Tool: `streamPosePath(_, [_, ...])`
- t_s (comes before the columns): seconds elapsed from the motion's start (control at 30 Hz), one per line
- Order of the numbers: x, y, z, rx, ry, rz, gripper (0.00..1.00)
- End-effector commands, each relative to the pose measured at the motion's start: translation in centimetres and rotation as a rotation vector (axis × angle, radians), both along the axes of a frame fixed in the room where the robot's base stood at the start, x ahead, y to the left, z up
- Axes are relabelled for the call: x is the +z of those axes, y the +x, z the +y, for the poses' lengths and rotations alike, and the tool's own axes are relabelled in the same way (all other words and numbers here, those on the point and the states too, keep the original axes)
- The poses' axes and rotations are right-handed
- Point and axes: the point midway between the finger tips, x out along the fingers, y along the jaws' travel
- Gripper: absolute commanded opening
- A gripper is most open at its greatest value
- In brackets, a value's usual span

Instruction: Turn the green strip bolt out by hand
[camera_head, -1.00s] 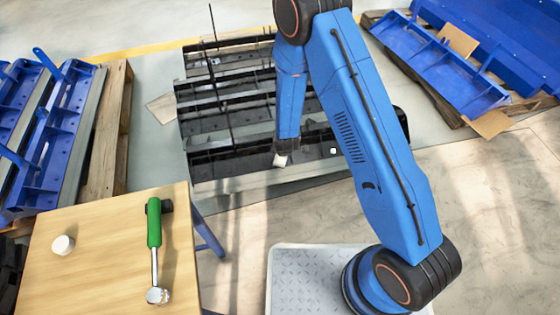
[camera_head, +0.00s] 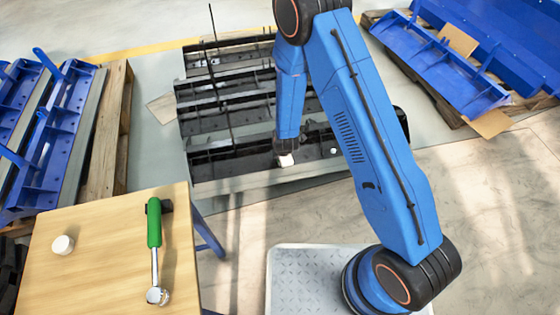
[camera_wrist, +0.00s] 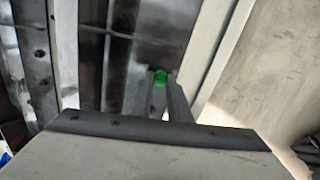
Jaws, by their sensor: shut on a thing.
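The green strip bolt (camera_wrist: 159,78) shows in the wrist view as a small green piece between the fingertips of my gripper (camera_wrist: 160,86). My gripper is shut on it, close against the dark face of the black carrier (camera_wrist: 120,45). How far the bolt is seated is hidden by the fingers. In the head view my gripper (camera_head: 285,160) is at the front section of the black carrier (camera_head: 225,165), and the bolt itself cannot be made out there.
A wooden table (camera_head: 100,240) at the lower left holds a ratchet with a green handle (camera_head: 154,222) and a small white round piece (camera_head: 62,244). Blue carriers (camera_head: 65,130) lie on pallets at the left and at the upper right (camera_head: 440,65). Open floor (camera_head: 480,200) lies at the right.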

Motion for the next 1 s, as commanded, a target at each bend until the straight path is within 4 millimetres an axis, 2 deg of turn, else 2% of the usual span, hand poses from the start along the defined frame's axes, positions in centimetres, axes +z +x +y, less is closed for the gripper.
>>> streamPosePath(0.33, [-0.03,0.03,-0.01,0.309,-0.104,-0.026,0.0])
streamPosePath(0.67, [-0.04,0.04,0.0,0.355,-0.119,-0.03,0.0])
streamPosePath(0.7, [-0.04,0.04,-0.01,0.355,-0.119,-0.03,0.21])
streamPosePath(0.73, [-0.04,0.03,-0.01,0.355,-0.119,-0.03,0.28])
streamPosePath(1.0, [-0.02,0.02,0.0,0.352,-0.118,-0.03,0.3])
